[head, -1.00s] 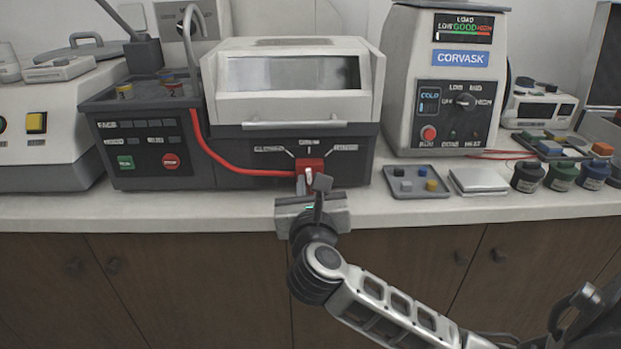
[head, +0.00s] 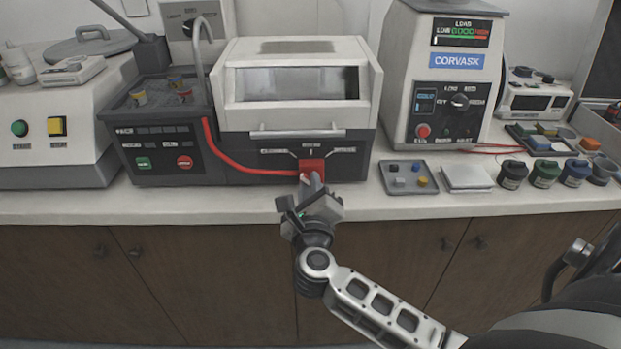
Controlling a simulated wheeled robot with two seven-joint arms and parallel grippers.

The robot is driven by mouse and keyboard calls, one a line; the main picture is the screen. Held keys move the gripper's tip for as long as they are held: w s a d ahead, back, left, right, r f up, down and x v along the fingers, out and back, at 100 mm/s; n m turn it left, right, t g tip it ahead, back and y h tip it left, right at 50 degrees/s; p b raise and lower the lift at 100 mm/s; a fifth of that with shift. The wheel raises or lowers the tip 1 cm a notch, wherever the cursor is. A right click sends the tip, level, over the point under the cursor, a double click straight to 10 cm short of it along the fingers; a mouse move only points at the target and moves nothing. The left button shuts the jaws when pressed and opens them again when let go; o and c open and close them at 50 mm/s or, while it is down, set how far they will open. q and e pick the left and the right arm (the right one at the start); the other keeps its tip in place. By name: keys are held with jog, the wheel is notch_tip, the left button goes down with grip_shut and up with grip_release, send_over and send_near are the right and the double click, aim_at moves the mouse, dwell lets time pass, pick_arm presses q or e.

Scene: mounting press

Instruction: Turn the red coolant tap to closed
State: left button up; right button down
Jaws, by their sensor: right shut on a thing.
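The red coolant tap (head: 311,166) sits on the lower front of the white-and-dark machine with a window, where a red hose ends. Three lines fan out above the tap to small labels, too blurred to read surely. My right gripper (head: 315,182) reaches the tap from the front and below, and is shut on its handle. The gripper body is rolled, tilted in the picture. The fingers hide most of the handle, so I cannot tell exactly which label it points to. My left gripper is not in view.
The red hose (head: 236,160) curves down left of the tap. Right of it, a grey tray (head: 408,188) with small blocks and a pale flat box (head: 466,178) lie on the counter (head: 230,205). Several jars (head: 543,174) stand farther right.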

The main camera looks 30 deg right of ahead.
dwell(0.3)
jog(key=c, duration=1.4)
grip_release()
jog(key=shift+o, duration=0.2)
